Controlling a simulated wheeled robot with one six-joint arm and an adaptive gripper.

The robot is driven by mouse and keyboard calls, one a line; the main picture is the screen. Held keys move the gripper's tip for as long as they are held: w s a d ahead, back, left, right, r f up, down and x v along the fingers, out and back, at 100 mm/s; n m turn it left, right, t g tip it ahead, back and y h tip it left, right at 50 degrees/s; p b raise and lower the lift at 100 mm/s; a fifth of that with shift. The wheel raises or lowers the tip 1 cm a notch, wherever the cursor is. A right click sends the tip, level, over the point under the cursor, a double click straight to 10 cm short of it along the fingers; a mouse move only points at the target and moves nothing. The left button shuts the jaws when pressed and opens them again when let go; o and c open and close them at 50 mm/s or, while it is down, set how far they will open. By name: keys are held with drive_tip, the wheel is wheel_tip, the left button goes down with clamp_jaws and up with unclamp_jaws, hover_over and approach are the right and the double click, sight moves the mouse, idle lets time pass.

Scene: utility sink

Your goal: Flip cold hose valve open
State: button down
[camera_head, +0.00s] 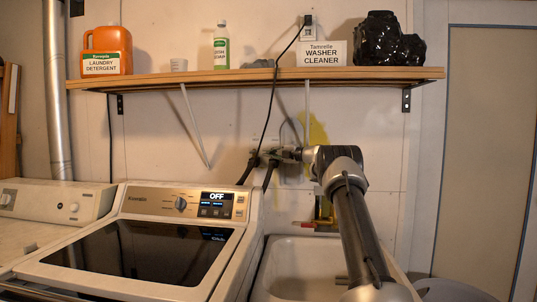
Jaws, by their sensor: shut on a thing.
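The hose valves (267,155) are on the wall behind the washer and sink, below the shelf, with dark hoses hanging from them. My gripper (293,153) reaches in from the right at the valves' height. Its fingers are shut on a valve part at the right end of the valve group. The held part is small and mostly hidden by the fingers. I cannot tell the handle's angle, or which valve is cold by colour.
A washer (150,245) stands at left and a white sink (290,262) below my arm. A wooden shelf (230,77) with bottles and boxes runs above. A black cord (273,100) hangs down near the valves. Yellow and red fittings (324,211) are on the wall above the sink.

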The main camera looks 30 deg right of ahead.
drive_tip(key=shift+s+d+n+g+y, duration=0.2)
drive_tip(key=shift+n+g+y, duration=0.5)
drive_tip(key=shift+y, duration=0.1)
drive_tip(key=c, duration=1.8)
unclamp_jaws()
drive_tip(key=shift+s, duration=0.1)
drive_tip(key=shift+c, duration=0.2)
